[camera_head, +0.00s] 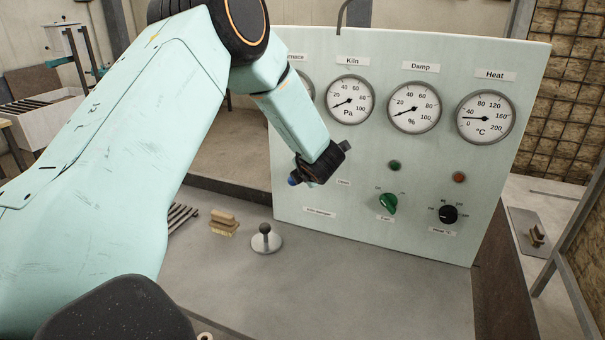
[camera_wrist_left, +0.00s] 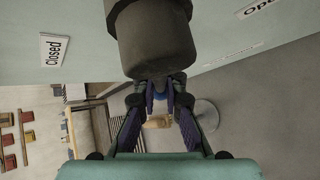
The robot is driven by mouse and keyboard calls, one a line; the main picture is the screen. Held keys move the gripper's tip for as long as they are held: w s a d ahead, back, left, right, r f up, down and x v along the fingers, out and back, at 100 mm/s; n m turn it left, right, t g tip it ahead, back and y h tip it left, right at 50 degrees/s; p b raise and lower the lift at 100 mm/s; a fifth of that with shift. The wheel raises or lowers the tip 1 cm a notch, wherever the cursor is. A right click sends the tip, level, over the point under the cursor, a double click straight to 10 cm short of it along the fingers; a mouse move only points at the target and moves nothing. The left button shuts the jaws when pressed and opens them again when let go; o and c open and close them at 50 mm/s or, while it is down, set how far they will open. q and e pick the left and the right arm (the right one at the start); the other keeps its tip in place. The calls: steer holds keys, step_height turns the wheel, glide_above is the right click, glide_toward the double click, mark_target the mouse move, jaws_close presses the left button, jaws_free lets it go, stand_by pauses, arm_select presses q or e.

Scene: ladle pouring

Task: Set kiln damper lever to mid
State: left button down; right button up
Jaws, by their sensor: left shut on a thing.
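The control panel (camera_head: 345,215) stands upright on the bench, with a kiln damper label low on its left. My left gripper (camera_head: 303,178) is in front of the panel's left part and is shut on the damper lever. The blue end of the lever (camera_head: 292,181) peeks out beside the fingers. In the left wrist view, a blue part shows between the fingertips (camera_wrist_left: 160,97), below a thick dark cylinder (camera_wrist_left: 152,40) that hides much of the panel. A "Closed" label (camera_wrist_left: 54,49) is left of the cylinder and a partly cut-off "Open" label (camera_wrist_left: 257,8) is right. My right gripper is out of view.
A wooden brush (camera_head: 223,223) and a ball-topped knob on a round base (camera_head: 266,240) stand on the bench below my gripper. A green knob (camera_head: 387,203) and a black knob (camera_head: 448,214) sit on the panel to the right. The bench front is clear.

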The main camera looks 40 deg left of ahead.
arm_select(q)
steer(key=shift+s+d+f, duration=0.1)
steer(key=shift+f, duration=0.05)
stand_by(0.3)
steer(key=c, duration=1.4)
jaws_free()
steer(key=shift+r, duration=0.2)
steer(key=v, duration=1.1)
steer(key=shift+s+d+r, duration=0.15)
steer(key=shift+s+r, duration=0.1)
steer(key=shift+s, duration=0.05)
